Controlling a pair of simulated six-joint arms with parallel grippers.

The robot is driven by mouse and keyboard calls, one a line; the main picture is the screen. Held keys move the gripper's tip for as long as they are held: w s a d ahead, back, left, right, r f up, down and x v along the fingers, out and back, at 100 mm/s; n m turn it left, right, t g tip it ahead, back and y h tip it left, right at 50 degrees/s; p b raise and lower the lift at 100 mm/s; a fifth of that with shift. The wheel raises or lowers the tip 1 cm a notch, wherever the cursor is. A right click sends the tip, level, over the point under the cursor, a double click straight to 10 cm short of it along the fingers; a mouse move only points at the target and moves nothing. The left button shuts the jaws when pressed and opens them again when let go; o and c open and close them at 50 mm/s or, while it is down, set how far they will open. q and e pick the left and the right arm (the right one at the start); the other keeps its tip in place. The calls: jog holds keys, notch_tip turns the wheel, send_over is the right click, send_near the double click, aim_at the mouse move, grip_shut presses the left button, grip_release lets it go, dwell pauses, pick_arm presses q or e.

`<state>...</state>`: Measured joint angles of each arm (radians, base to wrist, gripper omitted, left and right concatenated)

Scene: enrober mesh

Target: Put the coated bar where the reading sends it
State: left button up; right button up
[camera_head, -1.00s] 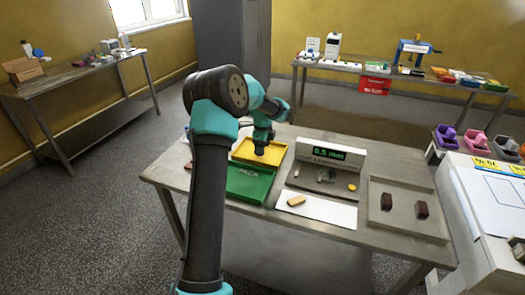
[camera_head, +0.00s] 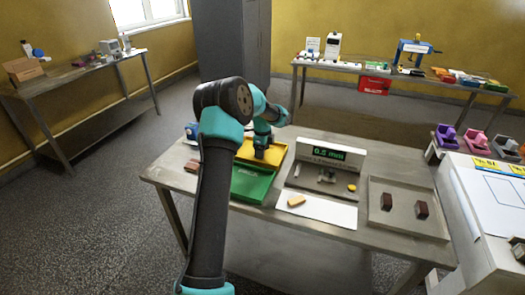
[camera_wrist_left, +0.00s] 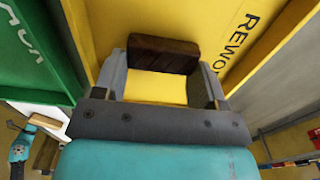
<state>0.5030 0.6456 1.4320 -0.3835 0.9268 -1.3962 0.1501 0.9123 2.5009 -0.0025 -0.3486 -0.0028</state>
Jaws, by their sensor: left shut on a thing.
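My left gripper (camera_head: 262,153) is over the yellow tray (camera_head: 279,153), marked REWORK in the left wrist view (camera_wrist_left: 240,50). It is shut on a dark brown coated bar (camera_wrist_left: 163,53), which lies between its fingertips. I cannot tell whether the bar touches the tray floor. The green tray (camera_head: 250,186) is in front of the yellow one; it also shows in the left wrist view (camera_wrist_left: 30,45). The gauge (camera_head: 331,157) to the right has a small green display that seems to read 0.5 mm. My right gripper is not in view.
A grey tray (camera_head: 405,227) at the right holds two dark bars (camera_head: 421,210). A tan bar (camera_head: 297,201) lies on a white sheet (camera_head: 330,213). A brown block (camera_head: 192,166) and a blue object (camera_head: 192,130) are at the table's left.

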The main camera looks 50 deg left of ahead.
pick_arm(q)
jog(key=shift+f, duration=0.15)
jog(key=o, duration=0.7)
notch_tip(320, 180, up, 12)
jog(key=shift+r, duration=0.2)
dwell(0.4)
dwell(0.5)
